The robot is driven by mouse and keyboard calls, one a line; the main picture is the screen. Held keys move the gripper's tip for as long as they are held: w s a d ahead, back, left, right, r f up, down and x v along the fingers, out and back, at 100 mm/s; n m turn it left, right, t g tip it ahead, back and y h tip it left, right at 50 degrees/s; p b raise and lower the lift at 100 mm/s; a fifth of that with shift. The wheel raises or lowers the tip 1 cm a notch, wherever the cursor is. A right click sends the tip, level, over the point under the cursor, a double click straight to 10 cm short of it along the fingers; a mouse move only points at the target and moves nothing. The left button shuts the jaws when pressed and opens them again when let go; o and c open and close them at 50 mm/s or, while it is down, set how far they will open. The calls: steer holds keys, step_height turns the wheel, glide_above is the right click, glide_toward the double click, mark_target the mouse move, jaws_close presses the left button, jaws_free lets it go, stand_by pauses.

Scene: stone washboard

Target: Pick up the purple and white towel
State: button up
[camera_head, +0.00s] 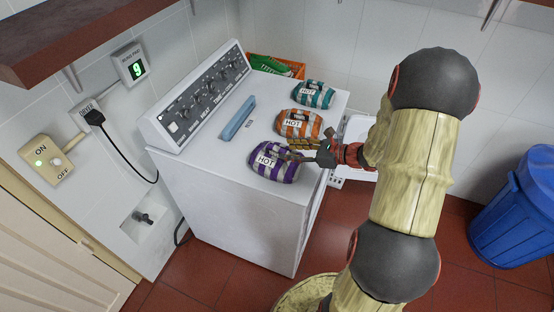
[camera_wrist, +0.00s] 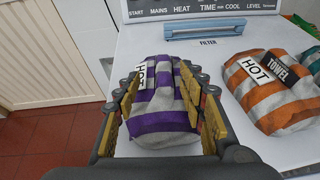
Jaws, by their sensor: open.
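The purple and white towel (camera_head: 278,168) is a rolled striped bundle with a HOT label, lying on the white machine top near its front edge in the head view. In the wrist view the towel (camera_wrist: 162,105) lies between the two fingers of my gripper (camera_wrist: 163,110). My gripper (camera_head: 303,150) is at the towel's right side in the head view. Its fingers are spread, one on each side of the towel. Whether they touch the towel cannot be told.
An orange striped towel (camera_head: 300,125) and a teal striped towel (camera_head: 314,94) lie farther back on the white machine (camera_head: 225,205). A blue filter handle (camera_head: 238,118) lies near the control panel (camera_head: 200,95). A blue bin (camera_head: 515,215) is at right.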

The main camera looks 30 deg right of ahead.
mark_target(280, 148)
steer(key=x, duration=0.3)
steer(key=b+x, duration=0.1)
steer(key=x, duration=0.1)
steer(key=shift+w+d+f, duration=0.1)
steer(key=shift+d+f, duration=0.05)
steer(key=shift+d, duration=0.15)
steer(key=shift+c, duration=0.3)
jaws_close()
stand_by(0.7)
